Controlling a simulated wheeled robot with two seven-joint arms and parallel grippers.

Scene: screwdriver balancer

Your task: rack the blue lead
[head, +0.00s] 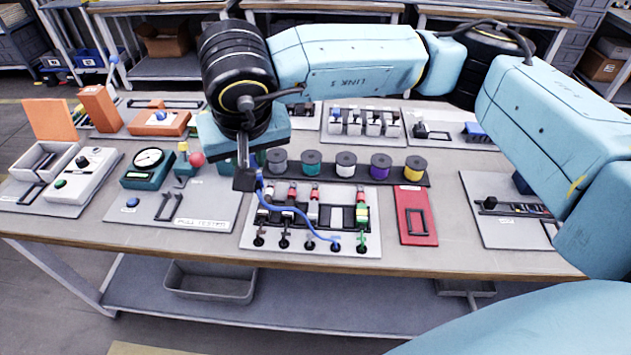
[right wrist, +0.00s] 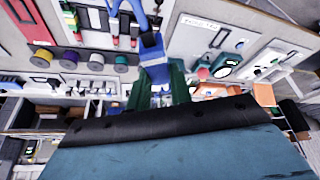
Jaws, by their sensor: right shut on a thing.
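The blue lead (head: 290,209) runs in a loose curve over the pale lead panel (head: 310,252). Its lower right end reaches the front row of black sockets, near the blue-marked one (head: 335,239); whether it is seated there I cannot tell. My right gripper (head: 245,180) is above the panel's back left corner, and the lead's other end leads up to it. In the right wrist view, the jaws (right wrist: 157,78) are shut on the blue plug (right wrist: 151,46) of the lead. My left gripper is not in view.
Red connectors (head: 292,192) and a green lead (head: 361,230) stand on the panel. Behind is a row of colored spools (head: 346,165). A pull tester (head: 146,168) lies left, a red plate (head: 416,215) right. Bare table shows right of the red plate.

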